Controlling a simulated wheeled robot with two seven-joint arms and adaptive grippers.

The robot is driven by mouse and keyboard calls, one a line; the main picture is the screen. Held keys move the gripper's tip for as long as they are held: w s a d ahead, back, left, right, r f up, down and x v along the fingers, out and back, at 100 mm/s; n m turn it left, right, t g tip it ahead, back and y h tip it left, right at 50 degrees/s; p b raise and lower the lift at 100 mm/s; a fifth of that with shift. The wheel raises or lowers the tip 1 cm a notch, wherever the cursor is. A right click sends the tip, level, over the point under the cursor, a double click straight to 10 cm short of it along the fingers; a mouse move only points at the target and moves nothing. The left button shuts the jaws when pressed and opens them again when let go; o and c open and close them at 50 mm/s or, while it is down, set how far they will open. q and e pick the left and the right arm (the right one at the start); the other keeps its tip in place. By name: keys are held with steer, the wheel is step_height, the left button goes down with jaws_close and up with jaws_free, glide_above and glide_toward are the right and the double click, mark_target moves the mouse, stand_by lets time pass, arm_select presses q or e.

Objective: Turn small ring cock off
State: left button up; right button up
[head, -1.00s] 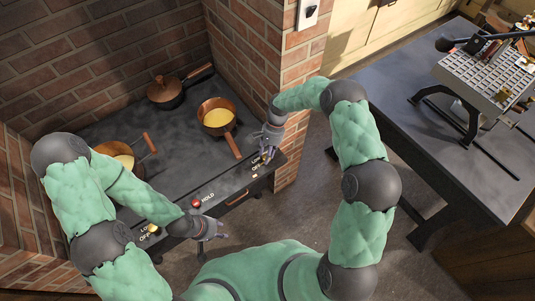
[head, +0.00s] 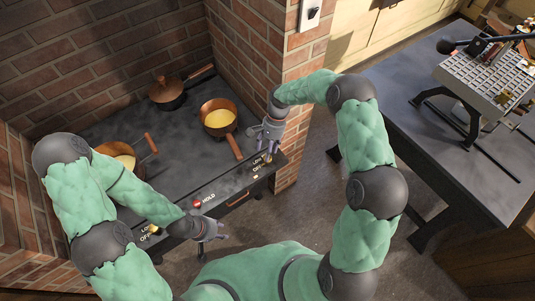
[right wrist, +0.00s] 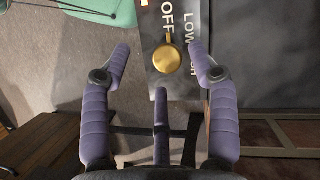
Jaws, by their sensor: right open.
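A brass knob (head: 266,158) sits at the right end of the stove's front panel, beside LOW and OFF lettering. In the right wrist view the round brass knob (right wrist: 167,60) lies between my finger tips, with a narrow stem pointing up the picture beside OFF. My right gripper (head: 268,147) is just over that panel end. Its purple fingers (right wrist: 160,52) are spread and empty, and no finger clearly touches the knob. My left gripper (head: 219,230) hangs in front of the panel with fingers spread and empty. A second brass knob (head: 151,229) is at the panel's left end.
A red button (head: 197,203) marked HOLD is mid-panel. On the stove are a copper pan (head: 218,118) with yellow contents, a lidded pot (head: 166,92) and another yellow-filled pan (head: 121,158). A brick wall (head: 262,65) stands right behind; a dark table (head: 465,170) is at right.

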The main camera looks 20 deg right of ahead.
steer(key=shift+r, duration=2.8)
